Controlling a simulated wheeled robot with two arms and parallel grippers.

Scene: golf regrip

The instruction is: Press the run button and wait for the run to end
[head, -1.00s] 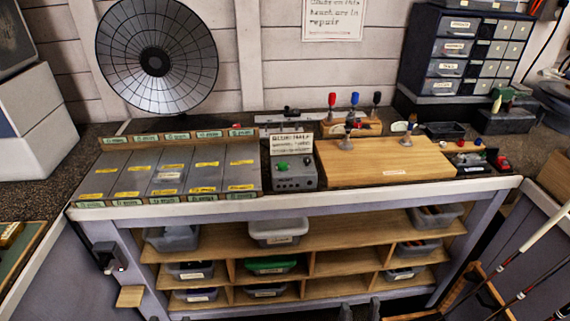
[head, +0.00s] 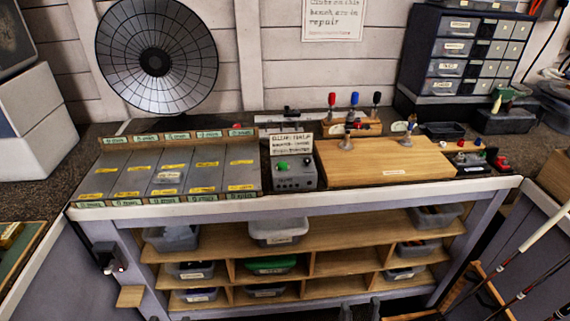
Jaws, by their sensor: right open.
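A grey control box (head: 294,178) stands on the bench, left of the wooden board. A green button (head: 282,165) sits on its top left, and smaller knobs or lights sit to its right. A sign (head: 291,145) with print too small to read stands behind it. My right gripper (head: 360,311) shows only as two dark fingertips at the bottom edge, apart and empty, below and well away from the box. My left gripper is not in view.
Grey panels (head: 172,175) with yellow labels lie left of the box. The wooden board (head: 385,162) carries small clamps to its right. Shelves with bins are under the bench (head: 300,208). Golf clubs (head: 535,228) lean at the right. The space before the bench looks clear.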

